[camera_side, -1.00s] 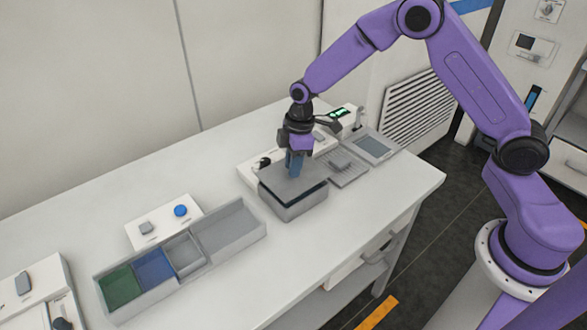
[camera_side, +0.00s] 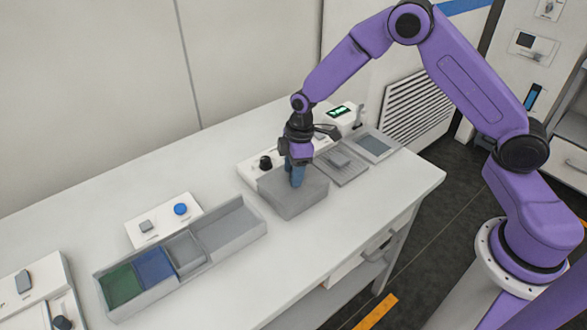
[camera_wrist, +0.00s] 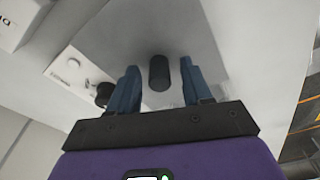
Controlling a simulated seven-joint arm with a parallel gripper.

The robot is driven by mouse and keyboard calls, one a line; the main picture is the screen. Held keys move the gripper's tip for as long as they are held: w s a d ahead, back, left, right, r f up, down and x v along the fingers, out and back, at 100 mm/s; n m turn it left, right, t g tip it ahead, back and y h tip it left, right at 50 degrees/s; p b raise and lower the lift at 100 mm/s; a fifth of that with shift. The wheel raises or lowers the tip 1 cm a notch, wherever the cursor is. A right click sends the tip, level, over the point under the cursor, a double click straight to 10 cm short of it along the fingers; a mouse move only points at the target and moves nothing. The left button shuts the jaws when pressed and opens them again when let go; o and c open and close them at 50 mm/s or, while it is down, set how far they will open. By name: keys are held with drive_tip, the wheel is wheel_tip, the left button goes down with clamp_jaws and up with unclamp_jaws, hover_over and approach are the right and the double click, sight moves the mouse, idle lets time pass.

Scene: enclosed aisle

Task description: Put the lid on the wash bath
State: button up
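The wash bath (camera_side: 300,206) is a grey box on the white bench. Its flat grey lid (camera_side: 314,184) lies level on top of it, with no gap visible along the near edges. In the wrist view the lid's knob (camera_wrist: 159,72) is a short dark cylinder standing on the pale lid surface (camera_wrist: 172,35). My gripper (camera_side: 297,183) is low over the lid. Its two blue fingers stand on either side of the knob, and the wrist view shows clear space between the knob and each finger of the gripper (camera_wrist: 159,65). The bath's inside is hidden.
A white panel with a black knob (camera_side: 265,163) stands close behind the bath. A tray with green and blue compartments (camera_side: 212,236) is to the left. The front bench area is clear.

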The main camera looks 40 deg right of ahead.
drive_tip(key=shift+r, duration=0.1)
wheel_tip(320, 180, up, 13)
drive_tip(key=d, duration=0.1)
drive_tip(key=s+a+r, duration=0.1)
drive_tip(key=s+r, duration=0.1)
drive_tip(key=s, duration=0.6)
drive_tip(key=s+a+r, duration=0.1)
drive_tip(key=s+r, duration=0.1)
drive_tip(key=s, duration=0.7)
drive_tip(key=s+d, duration=0.4)
drive_tip(key=s, duration=0.4)
drive_tip(key=s+d, duration=0.3)
drive_tip(key=s, duration=0.5)
drive_tip(key=shift+s+d+r+m+h, duration=0.2)
drive_tip(key=shift+d+m+h, duration=0.15)
drive_tip(key=shift+m+h, duration=0.05)
